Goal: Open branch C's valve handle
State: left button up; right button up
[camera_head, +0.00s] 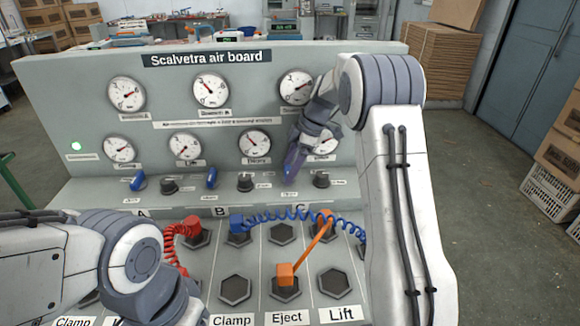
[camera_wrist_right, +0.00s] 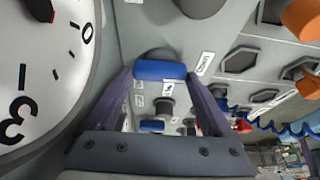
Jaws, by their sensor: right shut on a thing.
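Branch C's blue valve handle (camera_wrist_right: 160,70) lies crosswise between the two fingers of my right gripper (camera_wrist_right: 160,80) in the right wrist view. The gripper is shut on it, a finger at each end. In the head view my right gripper (camera_head: 293,165) reaches down to the board's ledge above the C label (camera_head: 300,212), and its fingers mostly hide the handle. My left arm crosses the lower left of the head view; its gripper fingers do not show.
Blue handles of branch A (camera_head: 138,182) and branch B (camera_head: 212,178) stand to the left. Black knobs sit between, with one (camera_head: 321,180) right of the gripper. Gauges (camera_head: 297,87) rise behind. A coiled blue hose (camera_head: 285,215) and an orange hose (camera_head: 312,245) lie in front.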

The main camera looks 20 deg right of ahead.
jog(key=shift+w, duration=0.1)
jog(key=o, duration=1.1)
jog(key=shift+o, duration=0.2)
